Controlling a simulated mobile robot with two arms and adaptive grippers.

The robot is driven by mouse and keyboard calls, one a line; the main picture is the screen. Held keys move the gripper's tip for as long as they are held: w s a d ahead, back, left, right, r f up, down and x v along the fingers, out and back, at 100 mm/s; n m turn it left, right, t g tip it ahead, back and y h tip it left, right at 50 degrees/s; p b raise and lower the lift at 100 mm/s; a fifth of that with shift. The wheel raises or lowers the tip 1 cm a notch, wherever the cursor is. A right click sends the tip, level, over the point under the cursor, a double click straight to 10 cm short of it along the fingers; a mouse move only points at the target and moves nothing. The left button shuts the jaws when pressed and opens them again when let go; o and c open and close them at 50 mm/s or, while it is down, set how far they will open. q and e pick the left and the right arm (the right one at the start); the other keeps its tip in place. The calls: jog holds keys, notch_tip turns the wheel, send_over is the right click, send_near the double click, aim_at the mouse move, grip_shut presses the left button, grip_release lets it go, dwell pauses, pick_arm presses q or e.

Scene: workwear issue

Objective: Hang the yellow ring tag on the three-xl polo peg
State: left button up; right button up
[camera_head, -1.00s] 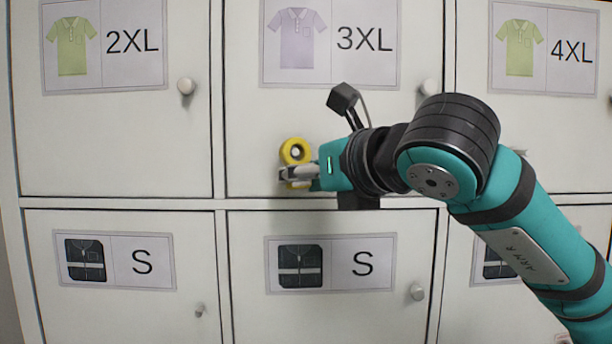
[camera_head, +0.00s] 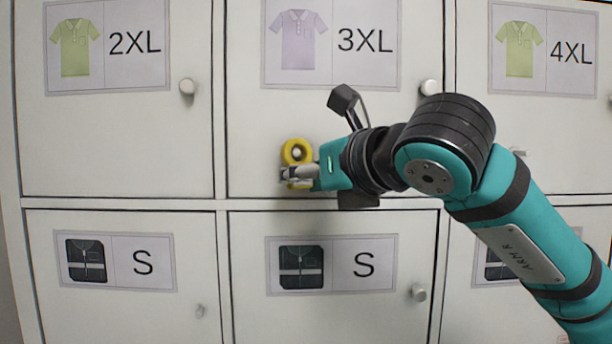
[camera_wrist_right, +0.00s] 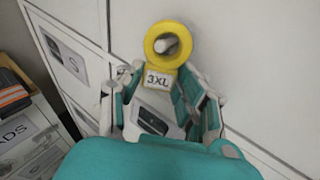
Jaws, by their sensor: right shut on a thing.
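The yellow ring tag (camera_head: 297,150) is at the purple polo 3XL door (camera_head: 255,115), low and left of its middle. Its ring also shows in the right wrist view (camera_wrist_right: 152,47), above a white 3XL label (camera_wrist_right: 158,79). The pale peg (camera_head: 297,153) shows through the ring's hole in both views; how far the ring sits along it I cannot tell. My right gripper (camera_head: 297,175) is shut on the tag's lower part, just below the ring, with a finger on each side of the label in the wrist view. My left gripper is not in view.
The 3XL door has a round knob (camera_head: 430,87) at its right. The polo 2XL door (camera_head: 115,140) and 4XL door lie to either side, with dark-garment S doors (camera_head: 320,318) below.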

jog(key=shift+f, duration=0.1)
jog(key=o, duration=0.9)
jog(key=shift+w, duration=0.1)
